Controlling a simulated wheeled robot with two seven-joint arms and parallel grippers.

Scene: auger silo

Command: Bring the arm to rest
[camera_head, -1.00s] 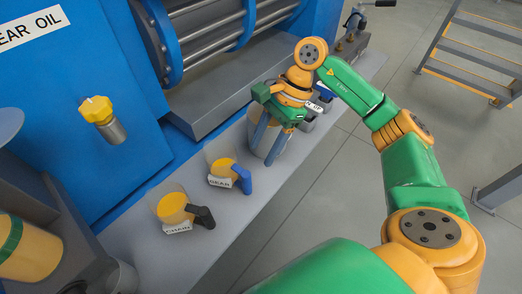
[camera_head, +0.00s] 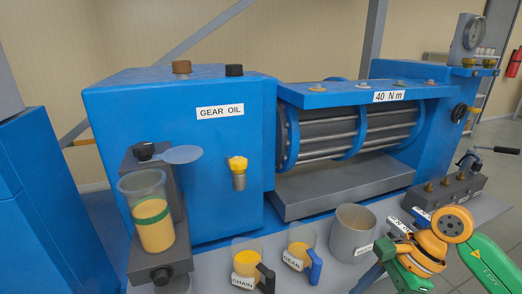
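My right arm, green and orange, comes in from the lower right. Its gripper (camera_head: 371,279) hangs fingers-down at the bottom edge, beside the grey metal cup (camera_head: 352,232). The fingertips are cut off by the frame; the fingers look spread and nothing shows between them. My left gripper is not in view. The grey cup stands on the grey bench, apart from two labelled jugs of yellow oil, CHAIN (camera_head: 247,263) and GEAR (camera_head: 298,252).
A blue machine with a GEAR OIL label (camera_head: 220,111) stands behind the bench. A yellow-capped filler neck (camera_head: 238,171) sticks out of its front. A glass with yellow oil (camera_head: 152,215) sits in a holder at left. A grey block with brass fittings (camera_head: 447,188) is near my arm.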

